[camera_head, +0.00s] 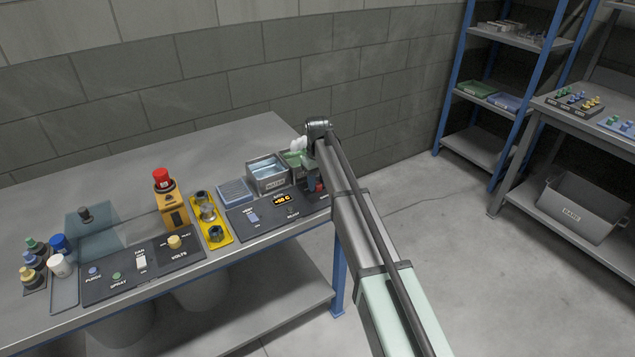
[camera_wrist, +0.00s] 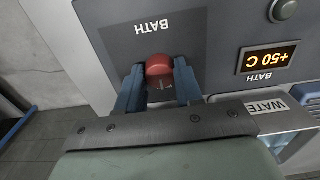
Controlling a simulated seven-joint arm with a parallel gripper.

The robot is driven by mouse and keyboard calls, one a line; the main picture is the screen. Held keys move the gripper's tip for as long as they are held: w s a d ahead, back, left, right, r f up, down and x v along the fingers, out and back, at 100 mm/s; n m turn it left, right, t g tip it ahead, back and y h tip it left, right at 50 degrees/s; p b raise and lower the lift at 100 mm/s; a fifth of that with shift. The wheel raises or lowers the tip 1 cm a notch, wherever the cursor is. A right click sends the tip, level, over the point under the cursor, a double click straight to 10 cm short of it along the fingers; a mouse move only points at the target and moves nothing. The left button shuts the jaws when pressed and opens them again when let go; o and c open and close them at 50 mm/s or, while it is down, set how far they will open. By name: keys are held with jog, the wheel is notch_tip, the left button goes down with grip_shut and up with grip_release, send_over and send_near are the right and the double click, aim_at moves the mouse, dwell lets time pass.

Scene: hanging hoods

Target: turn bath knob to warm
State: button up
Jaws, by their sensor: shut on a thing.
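The bath knob (camera_wrist: 160,68) is red and sits under the upside-down label "BATH" on a dark panel (camera_wrist: 120,38) in the wrist view. My gripper (camera_wrist: 158,82) is around it, with one blue finger on each side, shut on it. A pale mark shows on the knob's near side. In the head view my gripper (camera_head: 313,180) is at the right end of the bench panel, and my arm hides most of the knob. The bath display (camera_wrist: 268,58) glows "+50 C" in the wrist view; it also shows in the head view (camera_head: 283,199).
A round button (camera_wrist: 284,10) is near the display. Left along the bench are an orange box with a red button (camera_head: 162,175) and a yellow rack (camera_head: 217,236).

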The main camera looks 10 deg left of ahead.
aim_at(317, 184)
jog(key=o, duration=1)
jog(key=shift+o, duration=0.2)
jog(key=shift+r, duration=0.1)
notch_tip(317, 184, up, 14)
